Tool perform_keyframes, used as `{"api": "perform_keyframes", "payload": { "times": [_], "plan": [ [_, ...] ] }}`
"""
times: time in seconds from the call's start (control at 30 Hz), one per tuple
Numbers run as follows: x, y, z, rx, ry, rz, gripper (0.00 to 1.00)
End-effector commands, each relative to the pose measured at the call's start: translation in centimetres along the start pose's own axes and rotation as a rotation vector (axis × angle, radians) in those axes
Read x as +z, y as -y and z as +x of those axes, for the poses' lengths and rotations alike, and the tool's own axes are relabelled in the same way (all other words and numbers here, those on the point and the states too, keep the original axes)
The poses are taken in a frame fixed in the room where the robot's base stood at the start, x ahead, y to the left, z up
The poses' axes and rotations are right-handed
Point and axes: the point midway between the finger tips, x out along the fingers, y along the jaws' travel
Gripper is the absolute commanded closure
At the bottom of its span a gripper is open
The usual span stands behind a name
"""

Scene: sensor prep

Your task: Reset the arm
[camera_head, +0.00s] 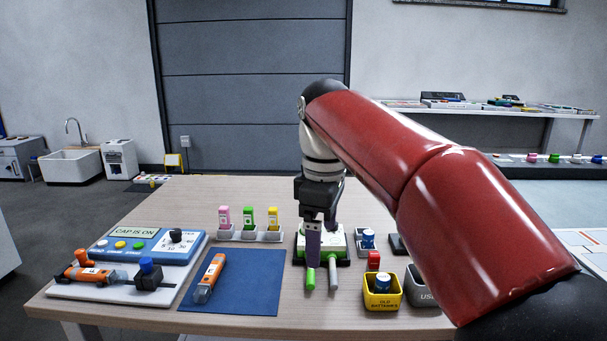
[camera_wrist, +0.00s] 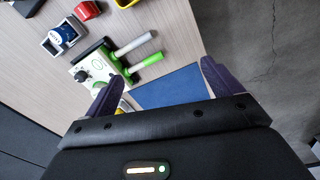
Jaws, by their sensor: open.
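My gripper (camera_head: 320,248) hangs over the middle of the wooden table (camera_head: 190,200), pointing down, with my red arm reaching in from the right. Its purple fingers are apart with nothing between them; they also show spread in the wrist view (camera_wrist: 160,85). In the head view it is in front of a white and green device (camera_head: 341,246) with a green and a grey handle, and partly hides it. The wrist view shows this device (camera_wrist: 100,68) left of the space between the fingers, with the blue mat (camera_wrist: 170,90) beyond the fingers. Contact is not visible.
An orange tool (camera_head: 211,275) lies on the blue mat (camera_head: 250,280). Left is a white board (camera_head: 80,290) with another orange tool and a blue panel (camera_head: 150,245). Several coloured pieces (camera_head: 248,217) stand behind. A yellow bin (camera_head: 381,303) and grey bin (camera_head: 420,299) stand right.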

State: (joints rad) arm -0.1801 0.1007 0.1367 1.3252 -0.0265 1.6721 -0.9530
Motion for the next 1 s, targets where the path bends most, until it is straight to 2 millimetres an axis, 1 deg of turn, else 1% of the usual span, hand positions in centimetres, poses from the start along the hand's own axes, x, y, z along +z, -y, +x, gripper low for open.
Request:
{"api": "perform_keyframes", "payload": {
  "times": [0.27,0.37,0.47,0.57,0.6,0.67,0.7,0.8,0.9,1.0],
  "plan": [
    [3.4,2.2,0.9,0.07,-0.033,0.213,0.09],
    [5.2,3.4,1.6,0.103,-0.056,0.323,0.09],
    [7.4,5.0,2.8,0.143,-0.091,0.465,0.09],
    [10.3,7.3,4.9,0.191,-0.146,0.654,0.09],
    [11.5,8.4,6.0,0.21,-0.174,0.736,0.09],
    [13.2,9.9,7.7,0.233,-0.216,0.855,0.09],
    [14.1,10.8,8.9,0.246,-0.244,0.927,0.09],
    [15.9,12.7,11.5,0.268,-0.307,1.077,0.09],
    [16.9,14.0,13.4,0.279,-0.353,1.178,0.09],
    [17.4,14.6,14.5,0.284,-0.379,1.23,0.09]
  ]
}}
